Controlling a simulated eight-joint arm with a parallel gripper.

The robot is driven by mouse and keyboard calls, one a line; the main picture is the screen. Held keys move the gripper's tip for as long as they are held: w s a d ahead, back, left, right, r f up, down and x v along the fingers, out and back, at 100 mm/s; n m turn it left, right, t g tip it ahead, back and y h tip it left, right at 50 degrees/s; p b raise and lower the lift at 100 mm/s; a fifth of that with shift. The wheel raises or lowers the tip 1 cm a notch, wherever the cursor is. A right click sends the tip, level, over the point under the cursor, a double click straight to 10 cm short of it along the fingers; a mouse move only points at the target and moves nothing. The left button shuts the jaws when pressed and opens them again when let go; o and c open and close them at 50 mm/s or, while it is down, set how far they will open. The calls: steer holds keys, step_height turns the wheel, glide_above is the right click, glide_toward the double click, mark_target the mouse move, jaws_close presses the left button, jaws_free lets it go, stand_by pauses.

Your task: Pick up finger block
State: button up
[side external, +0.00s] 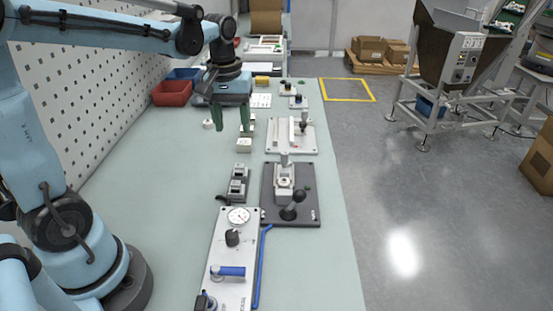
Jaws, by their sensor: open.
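My gripper (232,127) hangs fingers-down over the far middle of the bench, with its two green fingers apart and nothing visible between them. A small cream block (244,146) sits on the bench just below and in front of the right fingertip. Another small pale block (208,124) lies to the left of the fingers. A yellowish piece shows partly behind the right finger. I cannot tell for sure which of these is the finger block. The height of the fingertips above the bench is hard to judge.
A dark plate with a lever fixture (305,213), a white fixture plate (278,139), grey blocks (237,183) and a gauge panel (227,268) line the bench's right side. Red (171,93) and blue bins stand at the back left by the pegboard wall. The bench's left middle is clear.

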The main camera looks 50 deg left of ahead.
steer(key=a, duration=0.1)
glide_above(239, 166)
steer(key=shift+n+g, duration=0.3)
steer(key=shift+n, duration=0.1)
steer(key=f, duration=0.7)
steer(key=shift+s+a+f, duration=0.1)
steer(key=shift+a+f, duration=0.05)
steer(key=shift+a, duration=0.15)
steer(key=shift+d+f, duration=0.2)
steer(key=shift+f, duration=1.1)
steer(key=shift+d+f, duration=0.15)
steer(key=shift+f, duration=1.15)
jaws_close()
